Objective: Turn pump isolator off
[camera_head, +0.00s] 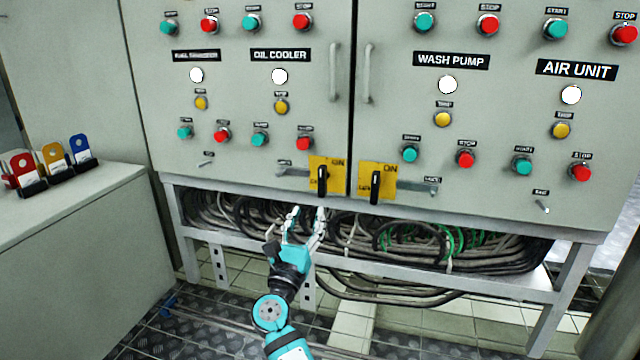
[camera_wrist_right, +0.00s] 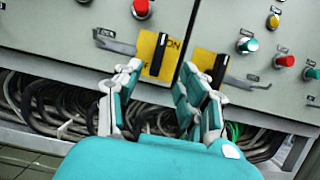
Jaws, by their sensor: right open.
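Two yellow isolator plates sit at the bottom of the grey cabinet doors, each with a black handle standing upright and the word ON at its upper right. The left isolator handle (camera_head: 322,180) is on the oil cooler door. The right isolator handle (camera_head: 375,187) is on the wash pump door. In the right wrist view the left handle (camera_wrist_right: 157,55) shows between my fingers, and the right handle (camera_wrist_right: 220,70) is partly behind a finger. My right gripper (camera_head: 305,213) is open and empty, just below the left isolator; it also shows in the wrist view (camera_wrist_right: 160,78). My left gripper is not in view.
Thick bundled cables (camera_head: 420,235) hang behind a metal frame rail (camera_head: 450,272) under the cabinet. Grey vertical door handles (camera_head: 334,72) stick out above the isolators. A side cabinet (camera_head: 75,240) at left holds red, yellow and blue tags (camera_head: 52,160).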

